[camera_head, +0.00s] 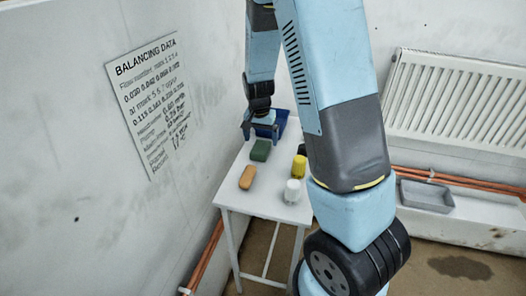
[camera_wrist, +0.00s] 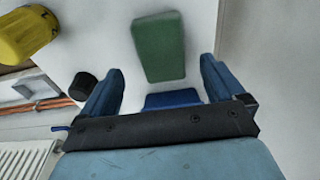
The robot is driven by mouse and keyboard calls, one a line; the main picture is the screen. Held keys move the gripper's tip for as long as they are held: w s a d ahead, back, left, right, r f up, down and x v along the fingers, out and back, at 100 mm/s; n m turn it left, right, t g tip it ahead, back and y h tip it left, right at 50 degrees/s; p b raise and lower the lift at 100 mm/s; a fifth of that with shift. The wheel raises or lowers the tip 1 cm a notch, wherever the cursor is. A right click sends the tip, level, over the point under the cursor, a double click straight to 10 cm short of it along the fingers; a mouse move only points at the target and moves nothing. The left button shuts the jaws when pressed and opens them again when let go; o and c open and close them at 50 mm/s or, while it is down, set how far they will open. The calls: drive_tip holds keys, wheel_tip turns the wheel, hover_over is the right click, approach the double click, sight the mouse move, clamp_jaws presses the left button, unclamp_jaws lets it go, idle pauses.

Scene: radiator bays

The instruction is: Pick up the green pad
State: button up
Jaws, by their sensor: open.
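The green pad (camera_head: 261,150) lies on the small white table (camera_head: 262,203), close to the far end in the head view. In the wrist view the green pad (camera_wrist: 159,47) is a rounded block just beyond and between my fingertips. The pad appears apart from both fingers.
An orange block (camera_head: 247,177), a yellow cylinder (camera_head: 299,167) and a white cylinder (camera_head: 292,191) stand on the table. A black cylinder (camera_wrist: 83,86) is left of my fingers in the wrist view. A wall stands at the table's left. A grey tray (camera_head: 426,196) is below the radiator (camera_head: 460,100).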

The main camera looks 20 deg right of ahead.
sight(261, 147)
drive_tip(key=shift+w+f, duration=0.15)
drive_tip(key=shift+f, duration=1.15)
drive_tip(key=shift+w+f, duration=0.1)
drive_tip(key=shift+f, duration=1.2)
drive_tip(key=shift+c, duration=0.2)
drive_tip(key=c, duration=1.1)
drive_tip(key=shift+r, duration=0.1)
